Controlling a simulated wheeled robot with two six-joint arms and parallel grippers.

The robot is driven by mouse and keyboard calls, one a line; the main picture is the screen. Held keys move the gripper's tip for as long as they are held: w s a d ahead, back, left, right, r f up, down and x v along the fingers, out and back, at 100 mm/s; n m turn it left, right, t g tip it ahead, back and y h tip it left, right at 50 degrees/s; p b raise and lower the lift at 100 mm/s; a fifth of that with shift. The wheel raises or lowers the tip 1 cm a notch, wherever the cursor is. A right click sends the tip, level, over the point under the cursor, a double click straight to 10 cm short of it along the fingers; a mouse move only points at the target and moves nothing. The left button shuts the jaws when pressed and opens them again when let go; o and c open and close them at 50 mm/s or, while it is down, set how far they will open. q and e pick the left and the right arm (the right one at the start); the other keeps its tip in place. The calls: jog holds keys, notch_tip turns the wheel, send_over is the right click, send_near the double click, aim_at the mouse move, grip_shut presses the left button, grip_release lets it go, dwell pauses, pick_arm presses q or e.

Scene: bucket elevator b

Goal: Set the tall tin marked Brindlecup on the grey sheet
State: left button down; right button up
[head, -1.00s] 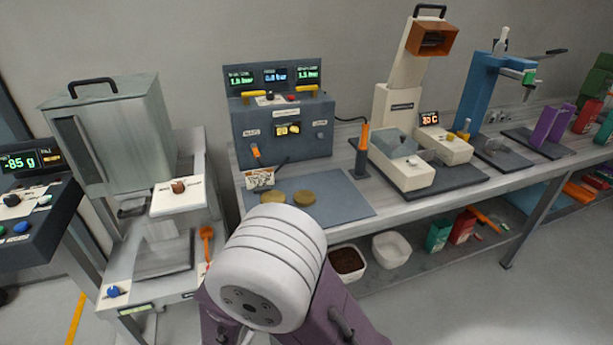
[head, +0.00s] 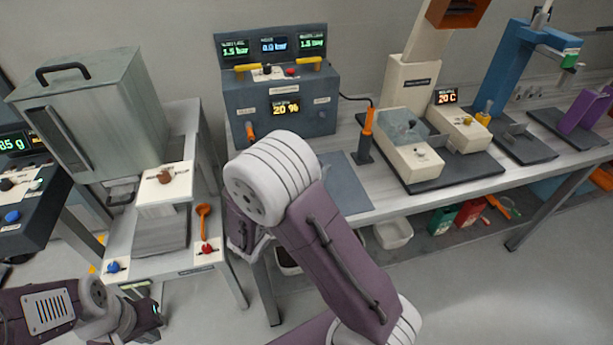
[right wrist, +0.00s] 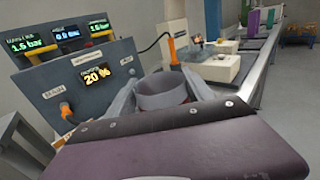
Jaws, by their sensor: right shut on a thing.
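The grey sheet (head: 347,190) lies flat on the bench in front of the dark control box; my right arm hides much of it in the head view. In the right wrist view my right gripper (right wrist: 165,95) is shut on a dull grey-brown round vessel (right wrist: 163,88), in front of the control box. I see no Brindlecup marking on it, so I cannot tell if it is the tall tin. My left gripper (head: 152,312) is at the lower left of the head view, low in front of the left stand. Its fingers are too small and dark to read.
The dark control box (head: 283,118) stands behind the sheet. An orange-handled tool in a holder (head: 366,138) and a cream machine (head: 412,155) stand to the right. The left stand carries a grey hopper (head: 95,110). A white tub (head: 393,233) is below the bench.

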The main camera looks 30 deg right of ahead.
jog(key=w+f, duration=0.1)
jog(key=f, duration=0.2)
jog(key=w+f, duration=0.1)
jog(key=f, duration=0.1)
jog(key=shift+w+d+b, duration=0.2)
jog(key=shift+w+b, duration=0.1)
jog(key=shift+b, duration=0.1)
jog(key=shift+f, duration=0.3)
jog(key=shift+f, duration=0.15)
jog(key=o, duration=1.2)
